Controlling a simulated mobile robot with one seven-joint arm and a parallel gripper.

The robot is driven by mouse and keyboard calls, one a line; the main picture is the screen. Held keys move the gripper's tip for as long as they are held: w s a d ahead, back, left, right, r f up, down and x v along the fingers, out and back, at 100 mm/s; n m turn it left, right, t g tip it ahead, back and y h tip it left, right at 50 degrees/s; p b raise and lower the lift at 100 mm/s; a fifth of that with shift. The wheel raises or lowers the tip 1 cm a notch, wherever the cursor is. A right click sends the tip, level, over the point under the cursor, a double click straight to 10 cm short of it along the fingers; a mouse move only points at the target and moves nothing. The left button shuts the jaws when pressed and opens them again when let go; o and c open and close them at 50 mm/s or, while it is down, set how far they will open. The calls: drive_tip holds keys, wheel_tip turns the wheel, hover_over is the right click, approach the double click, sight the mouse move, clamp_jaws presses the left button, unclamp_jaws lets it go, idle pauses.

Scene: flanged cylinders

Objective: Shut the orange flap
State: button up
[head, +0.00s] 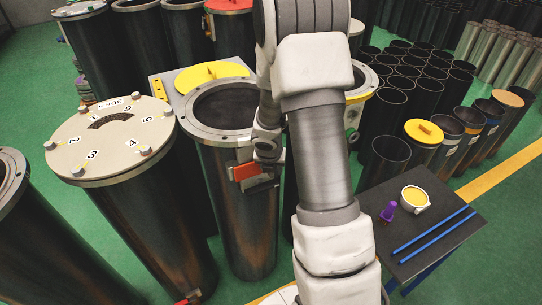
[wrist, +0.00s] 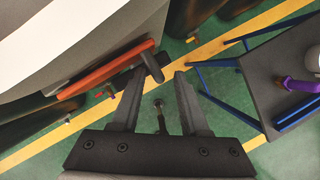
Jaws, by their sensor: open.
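The orange flap (head: 243,171) is on the upper side of the middle dark flanged cylinder (head: 236,215), below its flange. In the wrist view the flap (wrist: 105,70) shows as a long, narrow orange edge beside the cylinder wall, with a dark grey peg (wrist: 152,66) near its right end. How far the flap stands out is hard to tell. My gripper (wrist: 157,82) is open, with nothing between its fingers. The peg is just beyond the left fingertip; contact cannot be told. In the head view my gripper (head: 262,181) is partly hidden by my arm, close to the flap.
A cylinder with a numbered lid (head: 108,140) stands at left. A small dark table (head: 425,235) at right holds a purple object (head: 388,211), a yellow-topped round container (head: 415,198) and blue rods (head: 433,230). Several open black tubes (head: 390,150) stand behind it.

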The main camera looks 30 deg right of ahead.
drive_tip(key=p+v, duration=0.4)
drive_tip(key=v, duration=1.2)
drive_tip(key=shift+r+p, duration=0.2)
drive_tip(key=shift+p, duration=0.1)
drive_tip(key=shift+s, duration=0.2)
